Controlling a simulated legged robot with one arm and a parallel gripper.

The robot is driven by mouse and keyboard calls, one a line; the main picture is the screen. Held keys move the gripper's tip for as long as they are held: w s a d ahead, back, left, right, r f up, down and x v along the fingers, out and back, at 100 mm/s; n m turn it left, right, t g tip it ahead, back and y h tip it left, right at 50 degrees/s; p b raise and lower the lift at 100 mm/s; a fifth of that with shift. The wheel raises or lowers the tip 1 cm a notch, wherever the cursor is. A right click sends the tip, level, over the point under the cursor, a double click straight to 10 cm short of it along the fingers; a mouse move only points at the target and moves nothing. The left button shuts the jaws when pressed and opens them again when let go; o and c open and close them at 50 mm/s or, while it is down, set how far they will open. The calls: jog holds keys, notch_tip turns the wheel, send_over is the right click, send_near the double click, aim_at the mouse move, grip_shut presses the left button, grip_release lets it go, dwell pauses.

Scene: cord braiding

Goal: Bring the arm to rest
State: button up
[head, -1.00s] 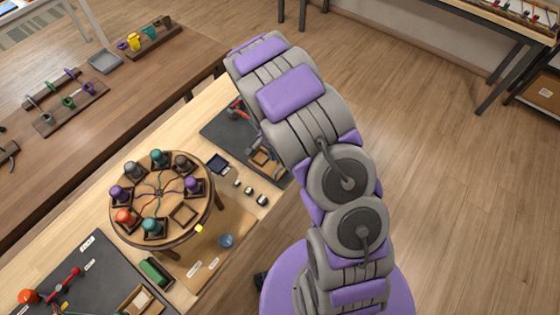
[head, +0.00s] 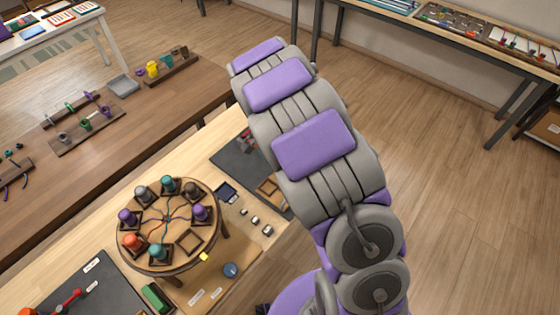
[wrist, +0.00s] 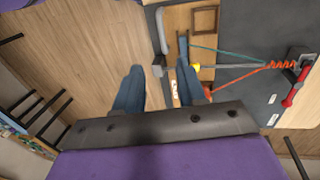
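My gripper (wrist: 160,80) shows in the wrist view with its two blue fingers apart and nothing between them. In the wrist view an orange cord (wrist: 240,77) and a teal cord (wrist: 230,53) run to a red-handled clamp (wrist: 297,85) on a dark mat.
A brown table (head: 120,130) with racks lies beyond. Open wooden floor (head: 460,220) is to the right of my arm. Dark-legged tables stand at the back.

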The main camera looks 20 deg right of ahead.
dwell(0.3)
jog(key=s+d+r+n+b, duration=0.2)
jog(key=s+r+n, duration=0.2)
jog(key=s+r, duration=0.8)
jog(key=s+a+n+y+b, duration=0.1)
jog(key=s+n, duration=0.5)
jog(key=s, duration=1.4)
jog(key=shift+s+a+r+n, duration=0.3)
jog(key=shift+s+r+n, duration=0.1)
jog(key=shift+r, duration=0.05)
